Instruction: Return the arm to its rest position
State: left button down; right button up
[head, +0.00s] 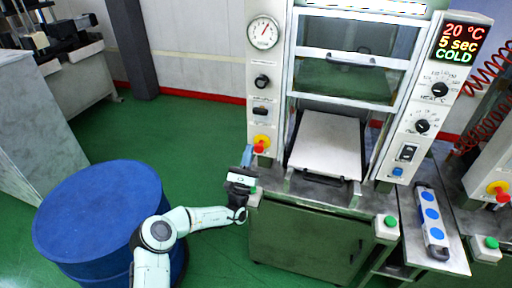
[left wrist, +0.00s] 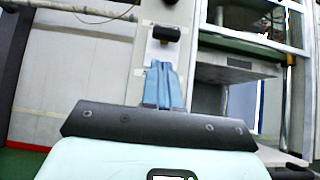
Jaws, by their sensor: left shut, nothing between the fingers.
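My left arm reaches in from the lower left in the head view. My left gripper (head: 247,155) is in front of the press's left panel, close to the red-and-yellow button (head: 260,145). Its blue fingers are together with nothing between them; they also show in the left wrist view (left wrist: 162,85), pointing up along the panel. The gap between the fingers and the panel cannot be judged. My right gripper is not in view.
The press (head: 345,52) has a flat grey plate (head: 326,140) in its opening. Its display (head: 459,43) reads 20 °C, 5 sec, COLD. A blue drum (head: 85,215) stands at the lower left. A part with several blue discs (head: 431,222) lies right. Green floor (head: 205,130) is clear behind my arm.

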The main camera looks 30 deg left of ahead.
pick_arm(q)
jog(key=s+d+f+m+g+h, duration=0.2)
jog(key=d+f+m+g+h, duration=0.25)
jog(key=d+f+h, duration=0.35)
jog(key=s+d+f+m+g+h, duration=0.2)
jog(key=d+f+m+g+h, duration=0.25)
jog(key=d, duration=0.45)
jog(key=s+d+f+m+g+h, duration=0.2)
jog(key=d+f+m+g+h, duration=0.25)
jog(key=d+m+h, duration=0.35)
jog(key=s+d+f+m+g+y, duration=0.2)
jog(key=s+d+f+m+g, duration=0.3)
jog(key=s+f, duration=0.55)
jog(key=s+d+f+m+g+y, duration=0.25)
jog(key=s+f+g, duration=0.55)
jog(key=s, duration=0.5)
jog(key=s+a+f+m+y, duration=0.2)
jog(key=s+a+m+y, duration=0.1)
jog(key=s, duration=0.4)
jog(key=s+a+f+m+y+p, duration=0.1)
jog(key=s+a+f+m+y, duration=0.2)
jog(key=s+a+m, duration=0.2)
jog(key=s+m+g, duration=0.1)
jog(key=s+m, duration=0.1)
jog(key=shift+s+f+y, duration=0.25)
jog(key=shift+s+y, duration=0.15)
jog(key=shift+w, duration=0.1)
